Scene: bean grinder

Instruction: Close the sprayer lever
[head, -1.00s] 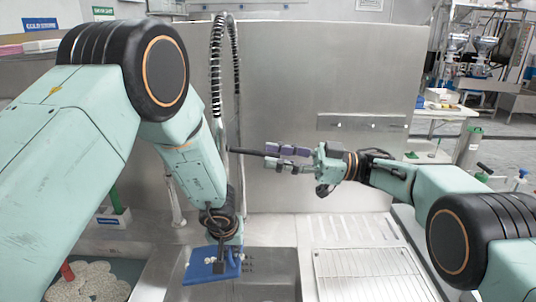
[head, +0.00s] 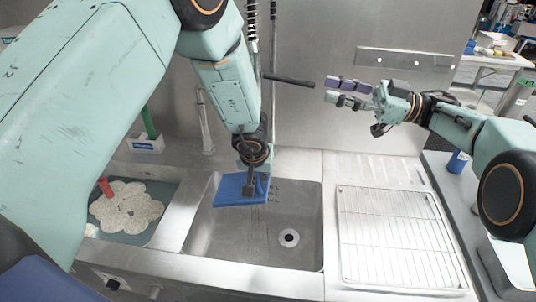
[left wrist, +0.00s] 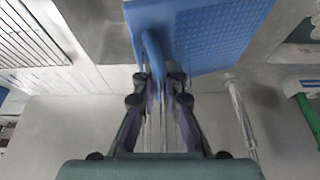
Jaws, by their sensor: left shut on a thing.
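The sprayer lever (head: 288,80) is a dark bar sticking out to the right from the sprayer hose in front of the steel back wall, in the head view. My right gripper (head: 328,90) is open and empty, its fingers pointing left, just right of the lever's tip with a small gap in the picture. My left gripper (head: 250,188) points down over the sink, shut on the handle of a blue flat tool (head: 232,203). The left wrist view shows the fingers (left wrist: 160,82) around the blue handle (left wrist: 152,52). The sprayer body is mostly hidden behind my left arm.
The sink (head: 285,262) lies below. A wire rack (head: 395,240) is to its right. A tray with a pale flower-shaped mat (head: 125,212) and a red object (head: 106,187) is at left. A green-handled brush (head: 150,125) and a thin faucet (head: 203,120) stand behind.

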